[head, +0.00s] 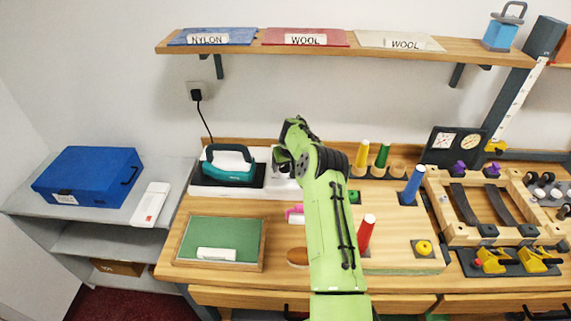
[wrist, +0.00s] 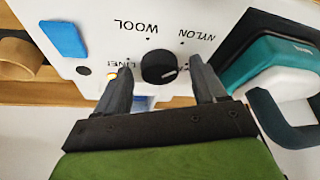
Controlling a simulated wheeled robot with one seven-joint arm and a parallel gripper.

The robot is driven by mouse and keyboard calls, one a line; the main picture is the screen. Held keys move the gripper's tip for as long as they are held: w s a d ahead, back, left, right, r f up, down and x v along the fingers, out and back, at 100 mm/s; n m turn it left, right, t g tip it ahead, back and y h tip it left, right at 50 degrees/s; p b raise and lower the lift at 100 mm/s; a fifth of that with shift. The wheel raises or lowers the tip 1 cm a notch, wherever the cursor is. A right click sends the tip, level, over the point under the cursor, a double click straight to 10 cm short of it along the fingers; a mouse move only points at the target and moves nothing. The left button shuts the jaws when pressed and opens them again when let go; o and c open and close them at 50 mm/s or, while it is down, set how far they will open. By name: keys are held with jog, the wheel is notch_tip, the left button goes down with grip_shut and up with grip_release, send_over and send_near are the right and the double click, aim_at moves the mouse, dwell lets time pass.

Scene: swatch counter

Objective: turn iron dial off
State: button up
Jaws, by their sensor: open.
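The iron's white control panel (wrist: 92,28) shows upside-down labels WOOL, NYLON and a partly hidden LINEN in the wrist view. The black round dial (wrist: 158,68) sits on it, with a pale pointer mark toward the picture's right. The label at that side is hidden by a finger. My gripper (wrist: 161,64) is open, its two dark fingers on either side of the dial; contact cannot be told. The teal iron (head: 229,164) rests on its stand left of my gripper (head: 283,160) in the head view, and its edge shows in the wrist view (wrist: 285,65). The dial is hidden in the head view.
A blue pad (wrist: 64,40) is on the panel. A power cord runs from the iron to the wall outlet (head: 196,92). A green board (head: 205,234) lies in front of the iron. Colored cones, including a yellow one (head: 362,154), stand right of my arm. A shelf (head: 275,49) hangs above.

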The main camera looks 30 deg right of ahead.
jog(key=shift+c, duration=0.3)
jog(key=c, duration=1)
jog(key=shift+f+m, duration=0.1)
jog(key=shift+m, duration=0.2)
jog(key=m+h+b, duration=0.1)
jog(key=m+b, duration=0.1)
jog(key=m, duration=0.1)
jog(key=shift+w+a, duration=0.1)
jog(key=shift+a, duration=0.1)
jog(key=m+g, duration=0.1)
jog(key=m, duration=0.1)
jog(key=m+g+h+p, duration=0.1)
jog(key=m, duration=0.2)
jog(key=shift+w+a+h, duration=0.1)
jog(key=shift+h, duration=0.2)
jog(key=shift+m, duration=0.3)
jog(key=o, duration=1.1)
jog(key=shift+c, duration=0.2)
